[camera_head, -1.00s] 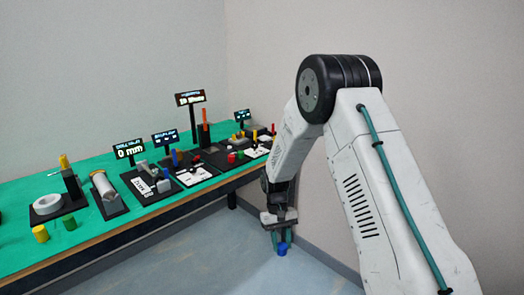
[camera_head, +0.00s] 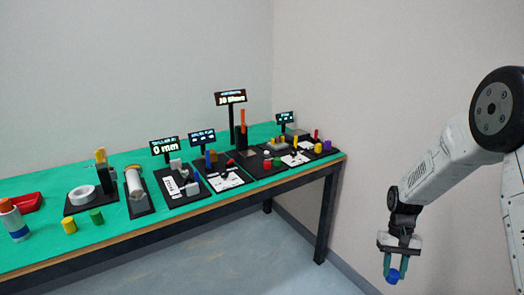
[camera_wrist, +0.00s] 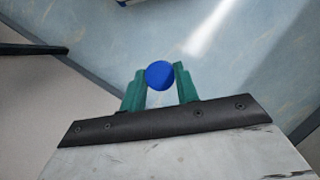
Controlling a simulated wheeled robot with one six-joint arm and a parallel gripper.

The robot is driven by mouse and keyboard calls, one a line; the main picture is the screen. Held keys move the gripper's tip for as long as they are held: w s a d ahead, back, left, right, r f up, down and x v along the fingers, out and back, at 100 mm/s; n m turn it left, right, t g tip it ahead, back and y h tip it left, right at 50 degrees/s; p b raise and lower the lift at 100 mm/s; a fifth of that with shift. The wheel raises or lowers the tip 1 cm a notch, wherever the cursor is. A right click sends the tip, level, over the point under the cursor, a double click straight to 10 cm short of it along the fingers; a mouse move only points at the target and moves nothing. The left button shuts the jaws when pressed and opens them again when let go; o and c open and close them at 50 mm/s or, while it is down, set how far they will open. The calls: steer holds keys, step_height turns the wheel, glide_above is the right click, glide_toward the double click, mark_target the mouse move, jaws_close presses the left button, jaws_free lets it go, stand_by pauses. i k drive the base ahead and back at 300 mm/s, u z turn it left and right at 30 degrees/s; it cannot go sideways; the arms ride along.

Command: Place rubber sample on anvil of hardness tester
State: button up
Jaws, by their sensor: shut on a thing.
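My gripper (camera_head: 394,268) is shut on a small blue round piece (camera_head: 393,277), which looks like the rubber sample. The gripper hangs over the floor, right of the table and apart from it. In the wrist view the blue piece (camera_wrist: 160,75) sits between the green fingertips, with bare floor behind it. Several small testers on black plates stand along the table. I cannot tell for sure which one is the hardness tester, and its anvil is too small to make out.
The green-topped table (camera_head: 130,235) runs along the wall. The floor between table and arm is clear.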

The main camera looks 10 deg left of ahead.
mark_target(248, 153)
steer(key=u, duration=0.25)
steer(key=i, duration=0.55)
steer(key=u, duration=0.5)
